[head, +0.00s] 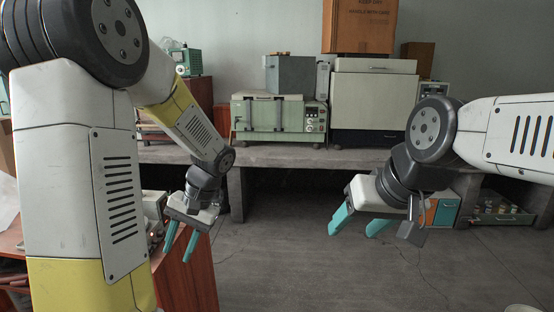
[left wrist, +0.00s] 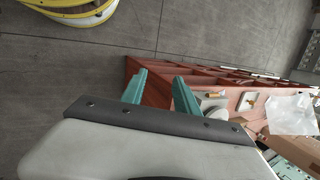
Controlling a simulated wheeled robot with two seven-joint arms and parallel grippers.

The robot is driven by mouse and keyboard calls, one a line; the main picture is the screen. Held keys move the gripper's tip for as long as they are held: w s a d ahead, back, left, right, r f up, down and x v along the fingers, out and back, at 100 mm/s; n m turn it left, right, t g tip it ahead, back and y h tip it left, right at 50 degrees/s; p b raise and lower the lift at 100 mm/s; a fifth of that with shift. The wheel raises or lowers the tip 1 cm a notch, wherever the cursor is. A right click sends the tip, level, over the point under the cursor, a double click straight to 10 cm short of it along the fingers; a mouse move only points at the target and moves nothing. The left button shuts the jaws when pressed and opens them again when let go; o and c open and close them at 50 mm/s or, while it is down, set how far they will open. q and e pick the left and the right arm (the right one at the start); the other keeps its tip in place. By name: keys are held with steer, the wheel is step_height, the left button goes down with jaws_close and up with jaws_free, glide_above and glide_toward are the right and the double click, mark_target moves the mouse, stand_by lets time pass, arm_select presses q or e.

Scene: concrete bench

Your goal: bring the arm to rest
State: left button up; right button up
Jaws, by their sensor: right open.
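My left arm comes in from the left in the head view, white and yellow with dark joints. My left gripper (head: 177,254) hangs with its teal fingers pointing down, near the reddish wooden cabinet. In the left wrist view, its two fingers (left wrist: 157,84) stand apart with nothing held between them. My right arm reaches in from the right. My right gripper (head: 353,230) is open and empty, its teal fingers pointing down and left over the floor, in front of the concrete bench (head: 285,157).
The reddish wooden cabinet (head: 186,282) stands at lower left; small items and a white sheet (left wrist: 291,114) show on it in the wrist view. A pale green machine (head: 266,117) and a large white-topped box (head: 374,98) stand on the bench. The middle floor (head: 290,265) is clear.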

arm_select(q)
steer(key=s+d+r+t+h, duration=0.7)
steer(key=s+d+r, duration=0.2)
steer(key=r, duration=0.4)
steer(key=shift+s+r+n+t, duration=0.4)
steer(key=shift+s, duration=0.35)
steer(key=shift+d, duration=0.1)
stand_by(0.5)
